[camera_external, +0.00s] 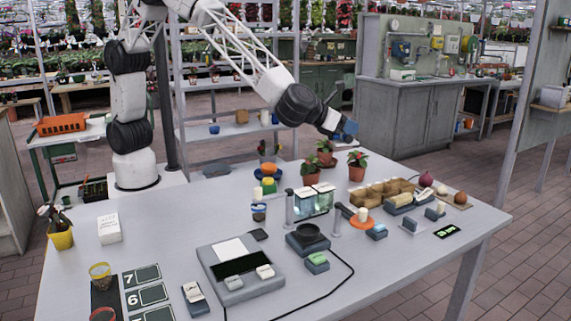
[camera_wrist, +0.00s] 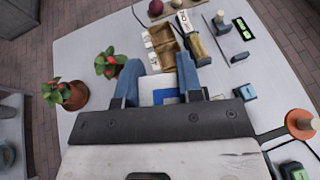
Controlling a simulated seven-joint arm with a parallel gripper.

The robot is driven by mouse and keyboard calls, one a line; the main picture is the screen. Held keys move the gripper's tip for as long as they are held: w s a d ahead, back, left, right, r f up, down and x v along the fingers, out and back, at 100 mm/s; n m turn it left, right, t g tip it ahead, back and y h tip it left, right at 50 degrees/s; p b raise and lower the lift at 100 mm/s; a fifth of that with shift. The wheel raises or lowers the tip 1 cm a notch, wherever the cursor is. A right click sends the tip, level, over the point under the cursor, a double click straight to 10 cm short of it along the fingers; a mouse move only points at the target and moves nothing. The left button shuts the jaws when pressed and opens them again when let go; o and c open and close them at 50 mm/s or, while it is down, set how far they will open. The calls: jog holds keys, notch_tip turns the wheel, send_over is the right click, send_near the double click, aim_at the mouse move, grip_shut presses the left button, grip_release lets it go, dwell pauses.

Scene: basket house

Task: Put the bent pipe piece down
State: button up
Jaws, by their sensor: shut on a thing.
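My gripper (camera_external: 343,128) is raised above the back of the table, with its fingers pointing to the right. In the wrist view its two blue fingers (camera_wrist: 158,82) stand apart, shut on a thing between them. A small white and blue patch (camera_wrist: 165,96) shows between the finger bases; its shape is too small to tell, and I cannot tell whether it is part of the bent pipe piece. No bent outline shows clearly in either view. The grey table (camera_external: 400,255) lies below the gripper, and the gripper is clear of it.
Potted red-flowered plants (camera_external: 357,167) stand near the table's back edge, close below my gripper. A divided tan tray (camera_external: 378,193) and several small devices lie to their right. A scale (camera_external: 307,238) and a console (camera_external: 240,270) take up the middle. The front right of the table is mostly free.

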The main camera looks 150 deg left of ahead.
jog(key=w+d+t, duration=0.1)
jog(key=w+d, duration=0.2)
jog(key=d, duration=1.3)
jog(key=w+d, duration=0.3)
jog(key=d, duration=1.3)
jog(key=s+d+m+t, duration=0.1)
jog(key=s+d, duration=0.3)
jog(key=d, duration=1.1)
jog(key=s+d+m, duration=0.1)
jog(key=s+d, duration=0.3)
jog(key=d, duration=1)
notch_tip(320, 180, down, 16)
jog(key=shift+d, duration=0.1)
jog(key=w, duration=0.5)
jog(key=w+f, duration=0.1)
jog(key=w, duration=0.4)
jog(key=w+d, duration=0.1)
jog(key=w, duration=0.5)
jog(key=shift+f, duration=0.3)
